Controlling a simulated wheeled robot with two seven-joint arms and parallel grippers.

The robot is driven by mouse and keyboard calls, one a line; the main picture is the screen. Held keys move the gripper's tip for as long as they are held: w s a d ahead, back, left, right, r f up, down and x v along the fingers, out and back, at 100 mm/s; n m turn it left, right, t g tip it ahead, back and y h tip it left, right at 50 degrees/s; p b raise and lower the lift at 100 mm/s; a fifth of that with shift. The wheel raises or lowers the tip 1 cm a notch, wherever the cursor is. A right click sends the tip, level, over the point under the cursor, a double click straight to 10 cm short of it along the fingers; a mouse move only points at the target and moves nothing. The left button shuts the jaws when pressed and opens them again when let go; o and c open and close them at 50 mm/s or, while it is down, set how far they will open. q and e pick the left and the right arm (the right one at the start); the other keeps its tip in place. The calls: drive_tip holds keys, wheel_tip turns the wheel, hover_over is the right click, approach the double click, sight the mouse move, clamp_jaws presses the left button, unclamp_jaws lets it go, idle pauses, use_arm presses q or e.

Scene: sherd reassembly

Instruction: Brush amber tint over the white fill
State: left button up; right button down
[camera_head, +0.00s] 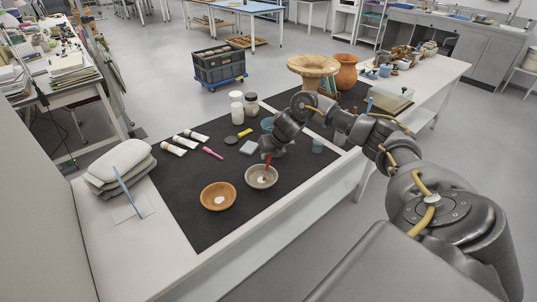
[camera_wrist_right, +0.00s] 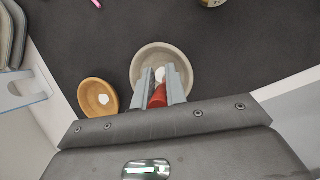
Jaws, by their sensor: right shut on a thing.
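My right gripper (camera_head: 267,152) is shut on a red-handled tool (camera_head: 268,160), which looks like a brush, over a grey bowl (camera_head: 265,184). In the right wrist view, the red handle (camera_wrist_right: 158,96) sits between the two fingers (camera_wrist_right: 160,88), in front of the grey bowl (camera_wrist_right: 146,62). A white patch (camera_wrist_right: 160,73) shows inside that bowl near the tool; the tool's tip is hard to make out, and I cannot tell whether it touches. An orange-brown bowl (camera_head: 207,200) with a white patch (camera_head: 219,200) stands to the left. My left gripper is out of view.
White jars (camera_head: 237,112) stand behind. Grey cushions (camera_head: 120,163) and a blue stand (camera_head: 128,195) are at left. The mat's front left is clear.

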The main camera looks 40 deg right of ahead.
drive_tip(key=shift+a, duration=0.1)
idle(0.3)
drive_tip(key=shift+w+a+f+p, duration=0.1)
drive_tip(key=shift+a+p, duration=0.1)
drive_tip(key=shift+a, duration=0.2)
drive_tip(key=shift+w+a+p, duration=0.1)
drive_tip(key=shift+a+p, duration=0.05)
drive_tip(key=shift+a, duration=0.2)
drive_tip(key=shift+d, duration=0.1)
drive_tip(key=shift+w+d+b, duration=0.1)
drive_tip(key=shift+d+b, duration=0.4)
drive_tip(key=shift+d, duration=0.4)
drive_tip(key=shift+w+a+p, duration=0.25)
drive_tip(key=shift+a+p, duration=0.2)
drive_tip(key=shift+a, duration=0.55)
drive_tip(key=shift+d, duration=0.15)
